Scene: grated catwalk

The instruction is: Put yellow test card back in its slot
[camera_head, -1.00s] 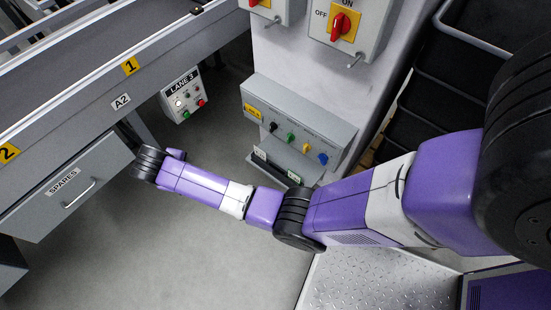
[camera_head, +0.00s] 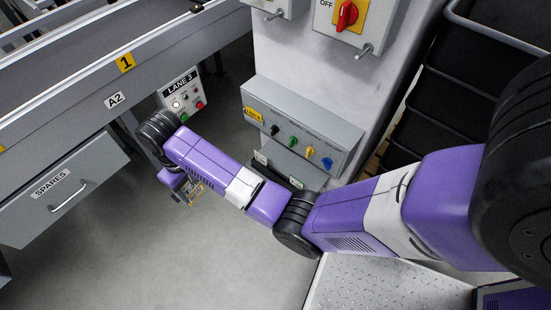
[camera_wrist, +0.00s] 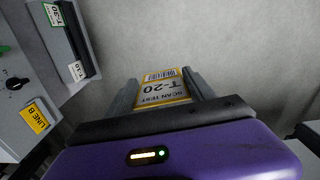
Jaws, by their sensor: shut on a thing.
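A yellow-bordered test card (camera_wrist: 164,88) marked "SCAN TEST T-20" is held between the two fingers of my gripper (camera_wrist: 164,90) in the wrist view. In the head view the card (camera_head: 190,190) shows below my wrist, partly hidden by the arm, above the grey floor. A small card rack (camera_wrist: 70,40) with a dark slot and white-and-green labels is at upper left in the wrist view, apart from the card. The rack (camera_head: 278,170) also shows below the control box in the head view, partly behind my arm.
A control box (camera_head: 300,125) with several coloured knobs is fixed to the pillar above the rack. A LANE 3 button box (camera_head: 183,95) and a SPARES drawer (camera_head: 62,190) are at left under the conveyor (camera_head: 90,80). Floor between them is clear.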

